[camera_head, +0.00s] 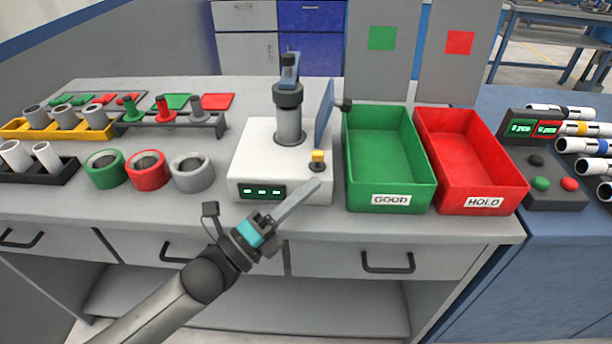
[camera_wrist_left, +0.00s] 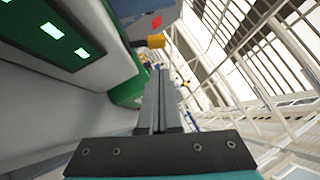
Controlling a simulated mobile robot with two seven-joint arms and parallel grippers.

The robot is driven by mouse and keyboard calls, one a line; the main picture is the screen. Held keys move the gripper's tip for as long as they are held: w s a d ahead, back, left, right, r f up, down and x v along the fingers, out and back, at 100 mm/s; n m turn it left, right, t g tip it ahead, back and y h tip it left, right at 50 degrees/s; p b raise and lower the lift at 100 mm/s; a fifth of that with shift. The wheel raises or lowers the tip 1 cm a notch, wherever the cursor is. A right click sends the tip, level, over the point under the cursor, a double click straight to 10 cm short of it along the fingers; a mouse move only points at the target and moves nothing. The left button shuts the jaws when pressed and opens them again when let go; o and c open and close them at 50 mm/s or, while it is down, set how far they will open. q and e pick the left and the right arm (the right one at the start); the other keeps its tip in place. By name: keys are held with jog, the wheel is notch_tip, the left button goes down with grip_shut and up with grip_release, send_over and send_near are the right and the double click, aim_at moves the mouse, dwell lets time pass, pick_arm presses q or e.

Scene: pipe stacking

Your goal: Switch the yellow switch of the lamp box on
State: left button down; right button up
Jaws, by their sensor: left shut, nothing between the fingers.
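The lamp box (camera_head: 262,150) is a white box on the grey bench, with a dark post on top and a green-lit display (camera_head: 262,191) on its front. Its yellow switch (camera_head: 318,156) sits on a dark base at the box's right front. My left gripper (camera_head: 318,183) is shut and empty, its fingertips just in front of and below the switch; I cannot tell whether they touch it. In the left wrist view the fingers (camera_wrist_left: 158,80) point toward the yellow switch (camera_wrist_left: 156,41), and the display (camera_wrist_left: 68,38) shows at upper left. My right gripper is not in view.
A green bin (camera_head: 388,165) marked GOOD and a red bin (camera_head: 470,160) marked HOLD stand right of the box. Green, red and grey rings (camera_head: 148,170) stand to its left. A button panel (camera_head: 545,170) and several pipes are at far right.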

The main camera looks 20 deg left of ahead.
aim_at(317, 161)
pick_arm(q)
jog(key=shift+w+a+r, duration=0.2)
jog(key=shift+w+r, duration=0.05)
jog(key=shift+w, duration=0.3)
jog(key=shift+w+a+r, duration=0.15)
jog(key=shift+w+r, duration=0.1)
jog(key=shift+w, duration=0.3)
jog(key=shift+w+a+r, duration=0.1)
jog(key=shift+w, duration=0.05)
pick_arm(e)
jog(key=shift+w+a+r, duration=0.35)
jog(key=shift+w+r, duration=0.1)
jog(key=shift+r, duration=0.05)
pick_arm(q)
jog(key=shift+r, duration=0.1)
